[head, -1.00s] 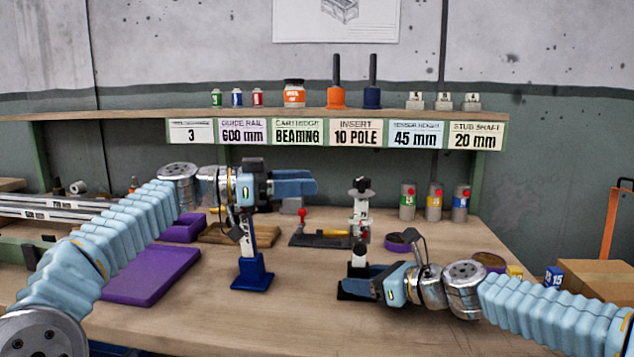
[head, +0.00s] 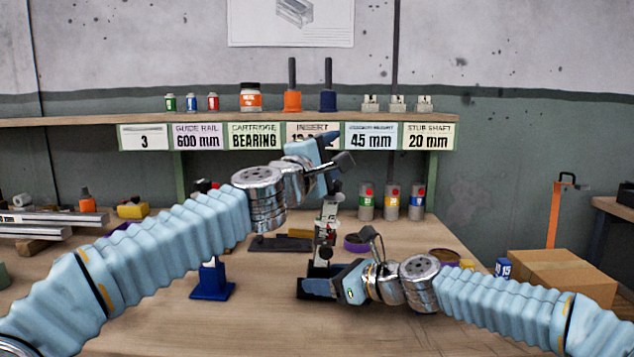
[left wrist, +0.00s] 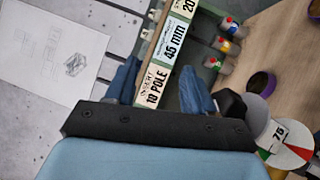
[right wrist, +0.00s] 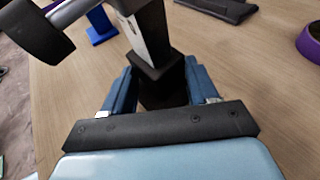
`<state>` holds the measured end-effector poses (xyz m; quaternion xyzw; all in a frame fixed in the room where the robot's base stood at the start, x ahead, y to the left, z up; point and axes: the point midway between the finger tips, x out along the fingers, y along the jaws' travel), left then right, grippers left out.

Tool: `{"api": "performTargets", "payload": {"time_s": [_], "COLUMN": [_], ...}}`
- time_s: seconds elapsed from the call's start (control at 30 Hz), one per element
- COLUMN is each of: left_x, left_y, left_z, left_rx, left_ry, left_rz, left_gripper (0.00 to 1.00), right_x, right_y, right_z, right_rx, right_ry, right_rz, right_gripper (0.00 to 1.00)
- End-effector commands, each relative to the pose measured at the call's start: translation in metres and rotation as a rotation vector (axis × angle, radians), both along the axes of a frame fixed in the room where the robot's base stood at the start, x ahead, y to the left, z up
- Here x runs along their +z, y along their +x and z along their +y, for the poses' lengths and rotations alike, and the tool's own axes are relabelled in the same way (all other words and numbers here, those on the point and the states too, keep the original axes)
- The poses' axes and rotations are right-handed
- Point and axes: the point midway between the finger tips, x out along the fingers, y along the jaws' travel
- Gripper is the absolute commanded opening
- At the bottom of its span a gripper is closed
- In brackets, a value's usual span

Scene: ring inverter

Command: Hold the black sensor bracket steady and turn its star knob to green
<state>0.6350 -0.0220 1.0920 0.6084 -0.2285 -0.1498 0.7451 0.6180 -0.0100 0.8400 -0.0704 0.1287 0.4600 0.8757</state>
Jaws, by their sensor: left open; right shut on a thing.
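The black sensor bracket (head: 318,271) stands upright on the bench in the head view. My right gripper (head: 325,288) is shut on its lower part. My left gripper (head: 316,148) is open and empty, raised above and behind the bracket in the head view. Its fingers (left wrist: 160,88) are spread with only the shelf labels behind. A disc with red, green and white sectors (left wrist: 285,143) and a black knob-like part (left wrist: 231,104) show beside the left gripper, outside its fingers.
Several cans (head: 391,202) stand at the back under the labelled shelf (head: 240,120). A cardboard box (head: 562,272) is at the right. The front bench is clear.

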Motion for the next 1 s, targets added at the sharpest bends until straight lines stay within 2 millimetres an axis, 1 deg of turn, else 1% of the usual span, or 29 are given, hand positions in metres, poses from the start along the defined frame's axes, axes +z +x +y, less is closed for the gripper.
{"api": "performTargets", "payload": {"time_s": [0.03,0.1,0.17,0.3,0.4,0.5,0.63,0.7,0.77,0.87,1.0], "left_x": [-0.005,-0.011,-0.018,-0.034,-0.043,-0.048,-0.053,-0.054,-0.054,-0.054,-0.054], "left_y": [-0.006,-0.013,-0.023,-0.053,-0.078,-0.1,-0.118,-0.12,-0.118,-0.103,-0.074], "left_z": [-0.012,-0.019,-0.023,-0.024,-0.02,-0.016,-0.011,-0.009,-0.007,-0.002,0.007], "left_rx": [0.037,0.117,0.185,0.346,0.437,0.498,0.542,0.552,0.558,0.561,0.561], "left_ry": [-0.112,-0.3,-0.464,-0.833,-1.056,-1.226,-1.355,-1.39,-1.403,-1.408,-1.406], "left_rz": [0.077,0.18,0.255,0.356,0.369,0.353,0.327,0.318,0.314,0.313,0.312], "left_gripper": [0.57,0.57,0.57,0.57,0.57,0.57,0.57,0.57,0.57,0.57,0.57], "right_x": [-0.004,-0.005,-0.006,-0.009,-0.009,-0.007,-0.006,-0.005,-0.004,-0.004,-0.003], "right_y": [-0.001,-0.001,-0.001,-0.001,-0.001,-0.001,-0.001,-0.001,-0.001,-0.001,-0.001], "right_z": [0.001,0.001,0.001,0.001,0.001,0.001,0.001,0.001,0.001,0.001,0.001], "right_rx": [0.005,0.005,0.006,0.007,0.006,0.005,0.004,0.004,0.003,0.003,0.003], "right_ry": [-0.003,-0.004,-0.004,-0.005,-0.004,-0.004,-0.003,-0.003,-0.002,-0.002,-0.002], "right_rz": [0.006,0.007,0.008,0.012,0.012,0.01,0.008,0.007,0.006,0.005,0.005], "right_gripper": [0.27,0.28,0.28,0.28,0.27,0.27,0.26,0.26,0.26,0.26,0.26]}}
